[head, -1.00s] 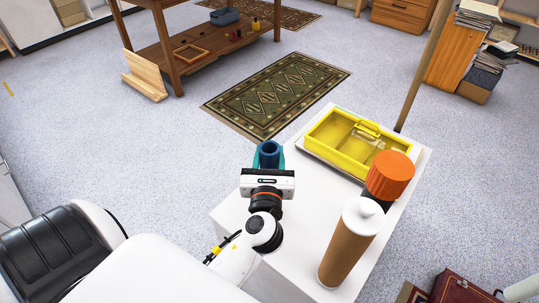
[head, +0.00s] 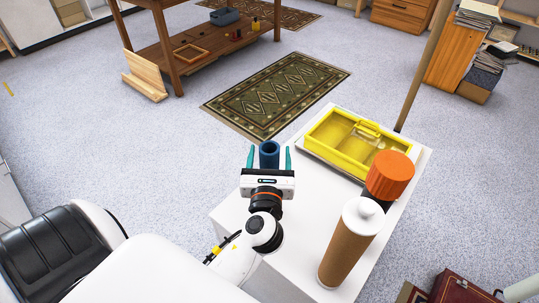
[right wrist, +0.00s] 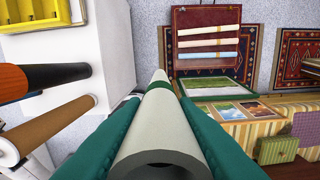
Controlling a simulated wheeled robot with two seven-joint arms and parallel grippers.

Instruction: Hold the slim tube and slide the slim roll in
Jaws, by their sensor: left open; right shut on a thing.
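The slim tube is the dark blue tube (head: 269,154), upright with its open mouth up, at the near left edge of the white table in the head view. My left gripper (head: 269,160) is open, with one teal finger on each side of the tube and gaps between. The tube's lower part is hidden behind the gripper. The slim roll (right wrist: 165,125) is pale and hollow in the right wrist view. My right gripper (right wrist: 158,98) is shut on it, with green fingers along both sides, and its near end faces the camera.
The white table (head: 308,213) also bears a yellow tray (head: 317,144), an orange-capped dark tube (head: 389,172) and a brown tube with a white cap (head: 350,245). A red case (head: 460,289) is at the lower right. Floor around the green rug (head: 275,95) is clear.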

